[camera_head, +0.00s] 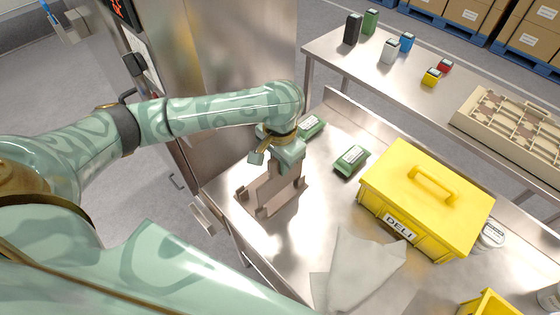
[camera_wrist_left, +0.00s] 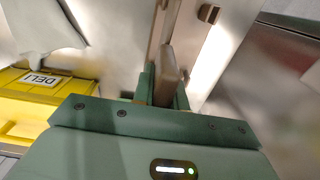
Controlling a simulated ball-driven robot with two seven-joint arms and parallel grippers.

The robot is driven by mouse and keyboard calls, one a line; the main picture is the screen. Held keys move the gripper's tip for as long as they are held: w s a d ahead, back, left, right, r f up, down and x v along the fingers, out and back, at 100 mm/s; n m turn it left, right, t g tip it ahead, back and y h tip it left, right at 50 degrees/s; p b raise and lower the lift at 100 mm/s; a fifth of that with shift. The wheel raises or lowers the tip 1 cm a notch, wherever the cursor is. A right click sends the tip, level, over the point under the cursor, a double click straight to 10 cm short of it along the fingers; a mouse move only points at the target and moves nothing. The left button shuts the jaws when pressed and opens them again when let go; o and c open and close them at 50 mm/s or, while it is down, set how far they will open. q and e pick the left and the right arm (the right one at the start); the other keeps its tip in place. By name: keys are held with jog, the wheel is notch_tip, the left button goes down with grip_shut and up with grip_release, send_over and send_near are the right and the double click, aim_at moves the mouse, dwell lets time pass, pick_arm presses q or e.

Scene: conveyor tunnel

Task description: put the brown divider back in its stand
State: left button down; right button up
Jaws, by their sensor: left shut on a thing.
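My left gripper (camera_head: 286,160) points down at the far right end of the brown stand (camera_head: 272,206) on the steel table. It is shut on the brown divider (camera_head: 284,171), which also shows between the fingers in the left wrist view (camera_wrist_left: 166,76). The divider is at the stand, close to its posts. The gripper hides part of it, and I cannot tell whether it is fully seated. A small brown post (camera_wrist_left: 208,13) of the stand shows in the left wrist view. My right gripper is not in view.
A yellow DELI box (camera_head: 425,195) stands to the right, with a grey cloth (camera_head: 358,268) in front. Green packs (camera_head: 351,160) lie behind the stand. A steel cabinet (camera_head: 225,60) rises behind my arm. A back table holds small containers (camera_head: 389,50) and a divided tray (camera_head: 510,125).

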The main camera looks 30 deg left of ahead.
pick_arm(q)
jog(key=shift+f+b, duration=0.55)
jog(key=shift+f, duration=2.15)
jog(key=c, duration=1.3)
grip_release()
jog(key=shift+c, duration=0.2)
jog(key=shift+r, duration=0.1)
notch_tip(320, 180, up, 16)
jog(key=p, duration=0.6)
jog(key=shift+r, duration=0.1)
